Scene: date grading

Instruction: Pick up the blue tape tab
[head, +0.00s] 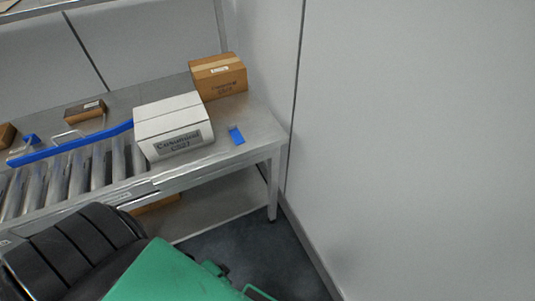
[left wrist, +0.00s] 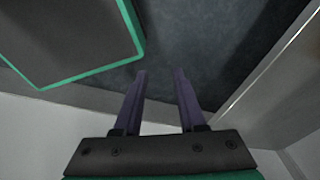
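The blue tape tab (head: 236,135) lies on the metal table top near its right end, just right of the white carton (head: 173,126). My left gripper (left wrist: 160,82) shows in the left wrist view with its two dark fingers apart and nothing between them. It points toward the dark floor, and the tab is not in that view. Neither gripper shows in the head view; only green and black parts of my own body show at the bottom.
A brown carton (head: 218,76) stands behind the white one. A roller conveyor (head: 84,175) with a blue rail (head: 75,143) runs left of it. Small brown boxes (head: 85,111) lie at the back left. A grey wall (head: 410,130) closes off the right side.

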